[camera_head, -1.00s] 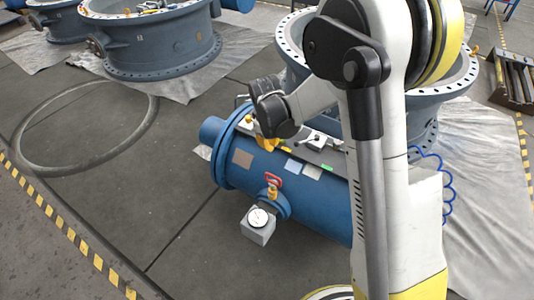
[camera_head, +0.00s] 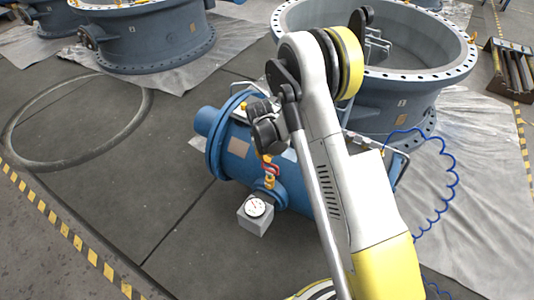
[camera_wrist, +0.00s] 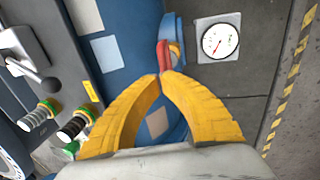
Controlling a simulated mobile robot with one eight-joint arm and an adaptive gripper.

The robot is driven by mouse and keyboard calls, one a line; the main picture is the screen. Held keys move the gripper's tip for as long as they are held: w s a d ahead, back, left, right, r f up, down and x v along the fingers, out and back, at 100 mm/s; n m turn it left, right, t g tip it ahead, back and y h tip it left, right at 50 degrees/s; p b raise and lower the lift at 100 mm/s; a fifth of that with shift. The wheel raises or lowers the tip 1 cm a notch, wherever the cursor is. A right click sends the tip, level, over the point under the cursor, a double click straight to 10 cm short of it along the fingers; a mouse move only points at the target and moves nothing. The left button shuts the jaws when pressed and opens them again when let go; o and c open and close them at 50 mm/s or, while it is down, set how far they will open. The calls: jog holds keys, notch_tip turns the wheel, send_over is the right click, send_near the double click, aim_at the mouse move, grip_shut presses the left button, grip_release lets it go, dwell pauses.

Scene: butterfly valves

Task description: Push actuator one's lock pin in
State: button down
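The blue cylindrical actuator (camera_head: 235,150) lies on its side on the floor in the head view, partly hidden by my arm. My gripper (camera_wrist: 163,74) has two yellow curved fingers with their tips together, empty as far as I can see. The tips are right beside a red handle (camera_wrist: 164,55) on the actuator; I cannot tell whether they touch. The handle also shows just below the gripper in the head view (camera_head: 271,170). Knobs with green rings (camera_wrist: 40,114) and a black ball-ended lever (camera_wrist: 46,85) sit on the panel at the left. I cannot identify the lock pin.
A dial gauge (camera_head: 256,208) on a grey block stands in front of the actuator. A large flanged valve body (camera_head: 400,95) stands behind it, with a coiled blue hose (camera_head: 452,185) to the right. The floor at left is open, with a grey ring (camera_head: 18,160) lying there.

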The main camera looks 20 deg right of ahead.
aim_at(269, 169)
jog(key=shift+w+d+f+b, duration=0.15)
jog(key=shift+f+b, duration=0.15)
jog(key=shift+f, duration=0.75)
notch_tip(269, 169, down, 4)
jog(key=shift+f, duration=0.15)
notch_tip(269, 169, up, 14)
jog(key=s+a+p, duration=0.2)
jog(key=p, duration=0.4)
